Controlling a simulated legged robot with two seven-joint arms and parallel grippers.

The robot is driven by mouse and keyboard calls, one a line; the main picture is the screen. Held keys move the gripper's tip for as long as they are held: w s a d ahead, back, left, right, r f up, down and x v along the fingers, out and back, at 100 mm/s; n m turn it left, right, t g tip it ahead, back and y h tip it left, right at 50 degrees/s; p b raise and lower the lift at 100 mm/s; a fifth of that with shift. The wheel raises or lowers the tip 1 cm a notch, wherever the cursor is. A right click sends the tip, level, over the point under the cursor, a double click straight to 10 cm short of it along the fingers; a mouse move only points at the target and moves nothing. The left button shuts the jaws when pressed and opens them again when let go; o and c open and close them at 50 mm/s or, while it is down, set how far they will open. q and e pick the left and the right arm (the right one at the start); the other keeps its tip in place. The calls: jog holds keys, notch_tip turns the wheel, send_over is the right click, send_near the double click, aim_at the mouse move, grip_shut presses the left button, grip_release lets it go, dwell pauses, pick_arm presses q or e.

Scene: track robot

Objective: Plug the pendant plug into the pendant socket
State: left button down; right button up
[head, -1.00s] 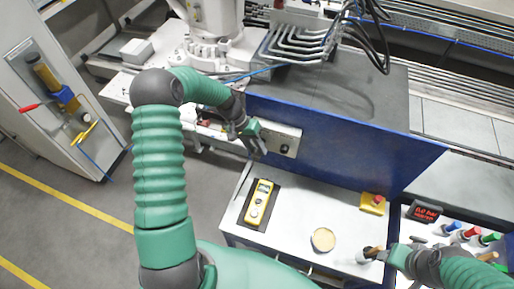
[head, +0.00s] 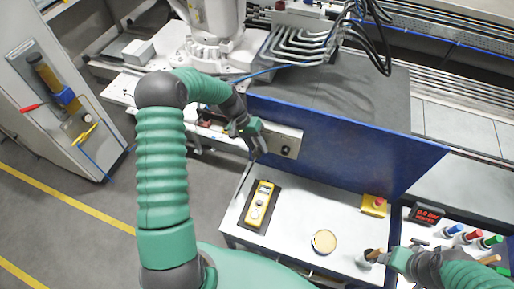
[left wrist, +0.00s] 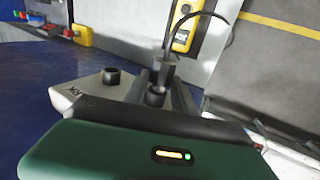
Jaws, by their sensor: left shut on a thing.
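My left gripper (head: 256,150) is at the left end of the grey socket panel (head: 291,136) on the blue wall. In the left wrist view its fingers (left wrist: 165,92) are shut on the black pendant plug (left wrist: 166,68). A thin black cable loops from the plug toward the yellow pendant (left wrist: 185,32), which also lies on the white bench in the head view (head: 259,204). The panel (left wrist: 88,92) shows beside the fingers with a black round fitting (left wrist: 112,76). I cannot tell whether the plug touches a socket. My right gripper (head: 385,256) is beside a brown-topped item (head: 373,254); its jaws are unclear.
The blue wall (head: 350,150) stands behind the bench (head: 297,215). A round tan-topped dish (head: 324,242) and a yellow emergency-stop box (head: 374,205) stand on the bench. A display and coloured knobs (head: 472,235) are at the right.

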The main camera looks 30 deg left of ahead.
pick_arm(q)
jog(key=shift+w, duration=0.15)
jog(key=c, duration=1)
grip_release()
jog(key=shift+c, duration=0.2)
jog(key=shift+o, duration=0.4)
jog(key=shift+w, duration=0.2)
jog(key=shift+a, duration=0.1)
jog(key=shift+a+r+b, duration=0.2)
jog(key=shift+r+b, duration=0.1)
jog(key=shift+b, duration=0.05)
jog(key=b+v, duration=0.4)
jog(key=v, duration=1.2)
jog(key=shift+b, duration=0.35)
jog(key=shift+f, duration=0.15)
